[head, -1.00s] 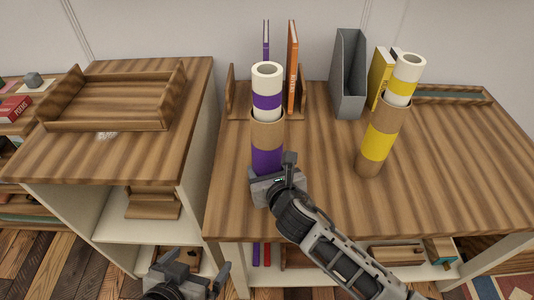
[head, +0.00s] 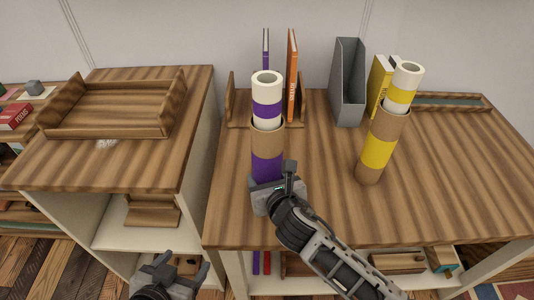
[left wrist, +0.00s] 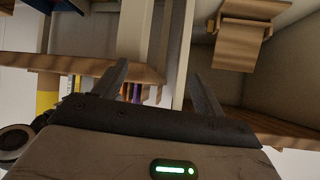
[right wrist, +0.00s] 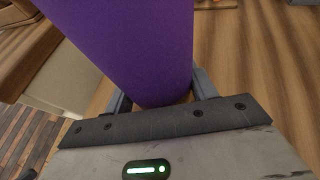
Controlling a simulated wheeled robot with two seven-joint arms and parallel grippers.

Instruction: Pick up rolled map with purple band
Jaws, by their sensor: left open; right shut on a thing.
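The rolled map with purple band (head: 267,92) is a white roll standing upright in a brown cardboard tube (head: 267,142) with a purple lower part. The tube stands on the right-hand wooden top. My right gripper (head: 273,184) is shut on the tube's purple lower part, not on the map. That purple part fills the right wrist view (right wrist: 135,50) between the fingers. My left gripper (head: 180,266) is open and empty, low in front of the shelf units, apart from the map. In the left wrist view its fingers (left wrist: 158,84) are spread with nothing between them.
A yellow-banded roll (head: 403,84) stands in a tilted-looking brown and yellow tube (head: 379,150) to the right. Behind are a purple book (head: 266,52), an orange book (head: 292,75) and a grey file holder (head: 347,84). A wooden tray (head: 115,108) sits on the left unit.

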